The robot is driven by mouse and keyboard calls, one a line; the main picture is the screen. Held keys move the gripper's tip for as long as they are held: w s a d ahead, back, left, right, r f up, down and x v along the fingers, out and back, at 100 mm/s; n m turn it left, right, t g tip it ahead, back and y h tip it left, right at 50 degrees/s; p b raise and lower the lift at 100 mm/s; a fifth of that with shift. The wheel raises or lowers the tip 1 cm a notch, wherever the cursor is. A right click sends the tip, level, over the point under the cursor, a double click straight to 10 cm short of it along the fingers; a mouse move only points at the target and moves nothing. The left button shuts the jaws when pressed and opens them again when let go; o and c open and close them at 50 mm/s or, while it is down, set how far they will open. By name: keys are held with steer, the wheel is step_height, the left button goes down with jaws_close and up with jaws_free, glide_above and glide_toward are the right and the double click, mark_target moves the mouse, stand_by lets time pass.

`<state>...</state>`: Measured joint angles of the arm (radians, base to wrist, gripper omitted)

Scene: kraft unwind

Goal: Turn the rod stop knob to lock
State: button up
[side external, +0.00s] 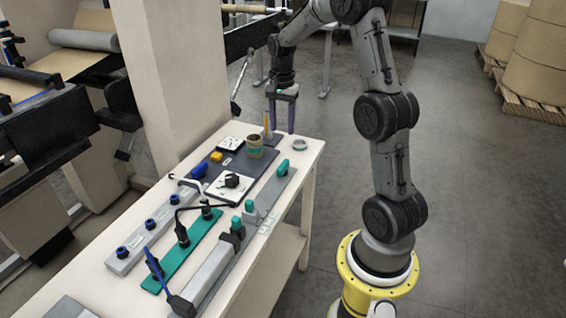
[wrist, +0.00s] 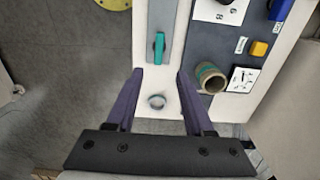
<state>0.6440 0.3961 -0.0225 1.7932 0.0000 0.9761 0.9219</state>
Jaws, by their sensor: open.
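A teal knob (side external: 283,169) sits at the far end of a grey rail (side external: 262,199); I take it for the rod stop knob, though no label confirms it. In the wrist view the teal knob (wrist: 159,47) is a narrow upright handle, lying just beyond my fingertips and roughly centred between them. My gripper (side external: 281,131) is open and empty, fingers pointing down over the table's far end. In the wrist view its purple fingers (wrist: 159,72) are well apart, with the knob outside them. The finger height above the table is hard to tell.
A small ring (wrist: 156,101) lies on the table between the fingers in the wrist view. A cardboard roll (side external: 254,147), yellow button (side external: 216,156), blue knob (side external: 199,170) and black knob (side external: 232,181) stand nearby. A teal bar (side external: 183,250) with bent rods lies nearer the camera.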

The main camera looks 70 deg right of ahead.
mark_target(283, 164)
step_height(283, 164, down, 14)
steer(key=shift+s+d+r, duration=0.1)
stand_by(0.5)
jaws_close()
